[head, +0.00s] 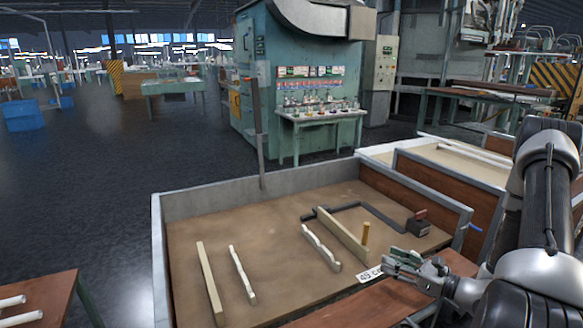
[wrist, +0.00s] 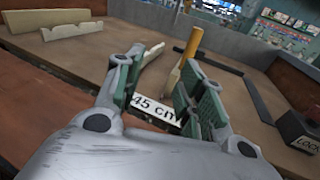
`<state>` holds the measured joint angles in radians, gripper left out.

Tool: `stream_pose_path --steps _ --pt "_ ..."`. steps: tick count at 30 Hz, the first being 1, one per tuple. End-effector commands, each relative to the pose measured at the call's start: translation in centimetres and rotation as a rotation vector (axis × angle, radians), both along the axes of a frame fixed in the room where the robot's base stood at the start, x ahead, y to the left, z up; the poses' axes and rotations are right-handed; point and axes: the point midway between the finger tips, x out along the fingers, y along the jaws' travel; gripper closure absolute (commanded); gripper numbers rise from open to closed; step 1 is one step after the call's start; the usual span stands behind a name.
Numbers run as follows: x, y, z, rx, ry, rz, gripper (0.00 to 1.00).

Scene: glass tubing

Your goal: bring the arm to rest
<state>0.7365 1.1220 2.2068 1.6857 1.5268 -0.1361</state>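My gripper (head: 408,262) is at the near right edge of the walled tray in the head view, above a reddish-brown board. In the wrist view my gripper (wrist: 155,98) has its two fingers apart with a gap between them, and nothing is held. A white label (wrist: 156,108) reading "45 cm" shows beyond and between the fingers. My arm reaches in from the right of the head view.
The tray (head: 158,240) holds a long pale bar (head: 209,283), two notched pale strips (head: 242,272) (head: 321,247), another bar (head: 342,235) and a dark bent rod (head: 362,205) ending at a dark block (head: 417,228). A wooden table (head: 45,298) with white tubes stands at lower left.

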Motion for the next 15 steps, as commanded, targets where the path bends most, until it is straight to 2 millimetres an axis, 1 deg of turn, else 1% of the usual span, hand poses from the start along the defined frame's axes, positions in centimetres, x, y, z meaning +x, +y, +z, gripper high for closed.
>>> stream_pose_path --steps 1,2,3,7,9,11,15 --pt "-1.6 1.0 -0.2 0.004 0.025 0.062 0.61" --pt "-2.7 1.6 -0.3 0.004 0.038 0.106 0.61" --pt "-4.3 2.4 -0.1 -0.006 0.050 0.175 0.61" --pt "-9.2 3.7 2.0 -0.095 0.046 0.419 0.61" --pt "-11.4 4.0 3.1 -0.158 0.033 0.544 0.61" --pt "-13.1 3.9 4.1 -0.223 0.017 0.648 0.61" --pt "-17.0 2.8 6.4 -0.419 -0.036 0.904 0.61"
